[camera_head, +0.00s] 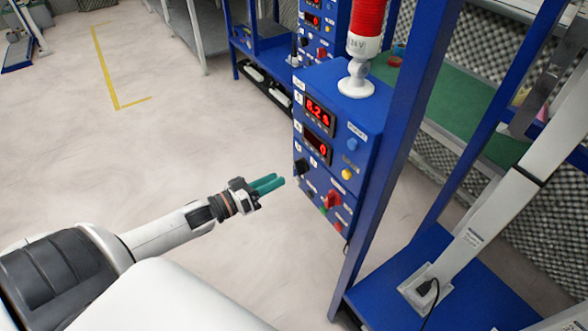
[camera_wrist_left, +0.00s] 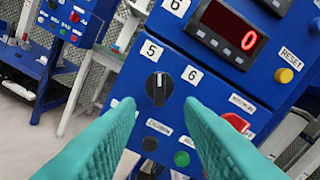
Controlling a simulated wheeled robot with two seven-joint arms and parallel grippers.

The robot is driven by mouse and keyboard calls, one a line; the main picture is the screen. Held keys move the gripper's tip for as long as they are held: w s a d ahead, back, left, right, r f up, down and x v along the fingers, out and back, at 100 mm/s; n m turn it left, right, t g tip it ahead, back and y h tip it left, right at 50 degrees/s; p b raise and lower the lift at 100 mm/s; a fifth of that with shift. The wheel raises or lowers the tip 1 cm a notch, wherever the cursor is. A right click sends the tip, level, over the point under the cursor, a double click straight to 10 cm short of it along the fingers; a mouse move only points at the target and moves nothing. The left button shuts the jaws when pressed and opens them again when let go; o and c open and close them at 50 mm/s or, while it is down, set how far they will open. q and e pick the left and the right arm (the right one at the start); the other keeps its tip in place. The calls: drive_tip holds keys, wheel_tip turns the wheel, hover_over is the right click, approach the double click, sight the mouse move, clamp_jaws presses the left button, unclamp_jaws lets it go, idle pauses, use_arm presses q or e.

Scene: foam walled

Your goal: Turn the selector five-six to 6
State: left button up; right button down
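The selector five-six (camera_wrist_left: 158,88) is a black knob with a white pointer line on the blue control box. In the left wrist view the label 5 (camera_wrist_left: 151,50) is above it and the label 6 (camera_wrist_left: 192,74) is to its upper right. The pointer stands nearly upright in that view, closer to the 5. In the head view the selector (camera_head: 301,167) is on the left part of the box front. My left gripper (camera_head: 278,182) is open and empty, its teal fingers (camera_wrist_left: 158,110) pointing at the selector and apart from it. My right gripper is out of view.
The blue box (camera_head: 362,112) also carries red displays (camera_head: 318,110), a yellow reset button (camera_head: 347,174), a red knob (camera_head: 333,200) and a green button (camera_wrist_left: 182,159). A red beacon (camera_head: 367,18) stands on top. A blue post (camera_head: 395,130) rises beside it. The floor at left is clear.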

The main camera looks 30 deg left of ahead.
sight(296, 170)
use_arm(q)
drive_tip(key=x, duration=0.7)
drive_tip(key=shift+c, duration=0.2)
clamp_jaws()
